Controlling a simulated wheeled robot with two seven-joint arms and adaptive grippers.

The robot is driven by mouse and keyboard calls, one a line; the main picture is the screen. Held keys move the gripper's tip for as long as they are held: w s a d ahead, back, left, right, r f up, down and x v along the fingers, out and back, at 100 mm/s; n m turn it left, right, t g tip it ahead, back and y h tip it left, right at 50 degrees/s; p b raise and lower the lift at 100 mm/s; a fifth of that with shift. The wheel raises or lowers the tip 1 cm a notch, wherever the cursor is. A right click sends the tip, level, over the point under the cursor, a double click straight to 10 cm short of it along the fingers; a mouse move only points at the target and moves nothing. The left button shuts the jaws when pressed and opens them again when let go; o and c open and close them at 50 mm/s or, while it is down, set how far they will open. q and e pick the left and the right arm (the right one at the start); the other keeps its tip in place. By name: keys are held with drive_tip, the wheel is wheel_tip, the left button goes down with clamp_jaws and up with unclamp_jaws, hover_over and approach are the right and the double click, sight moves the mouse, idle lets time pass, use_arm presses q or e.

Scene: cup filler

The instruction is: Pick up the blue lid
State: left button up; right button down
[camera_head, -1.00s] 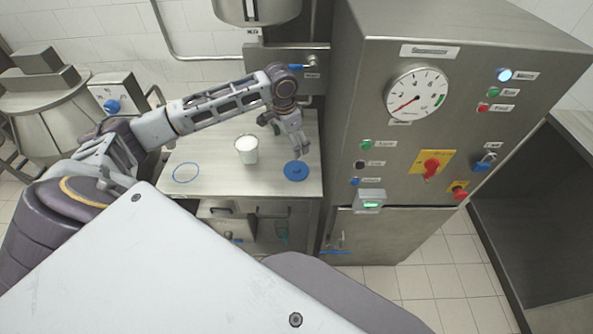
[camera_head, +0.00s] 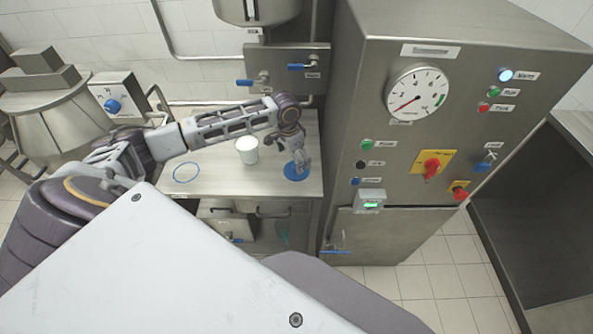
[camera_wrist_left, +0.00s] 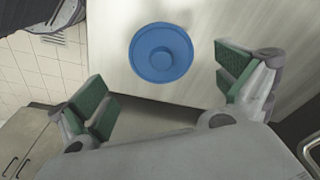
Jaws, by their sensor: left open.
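The blue lid (camera_head: 291,174) is a round disc lying flat near the right end of the steel table. In the left wrist view the lid (camera_wrist_left: 161,52) shows whole, with a small round knob in its middle. My left gripper (camera_head: 299,170) is over the lid in the head view and partly covers it. In the left wrist view its green-padded fingers (camera_wrist_left: 165,95) are spread wide and empty, one to either side of and below the lid, not touching it. My right gripper is not in view.
A cup with white contents (camera_head: 247,151) stands on the table (camera_head: 225,182) left of the lid. A blue ring (camera_head: 187,172) marks the tabletop farther left. A tall steel cabinet (camera_head: 395,150) with gauge and buttons rises close on the right. Blue-handled valves (camera_head: 262,82) are behind.

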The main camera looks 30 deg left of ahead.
use_arm(q)
drive_tip(key=shift+f, duration=0.15)
drive_tip(key=shift+w+d+f, duration=0.1)
drive_tip(key=shift+w+f, duration=0.15)
drive_tip(key=shift+f, duration=1)
drive_tip(key=shift+w+d+f, duration=0.1)
drive_tip(key=shift+w+f, duration=0.1)
drive_tip(key=shift+f, duration=1.05)
drive_tip(key=c, duration=1)
drive_tip(key=shift+s, duration=0.1)
drive_tip(key=shift+c, duration=0.9)
drive_tip(key=shift+f, duration=0.1)
drive_tip(key=shift+c, duration=0.8)
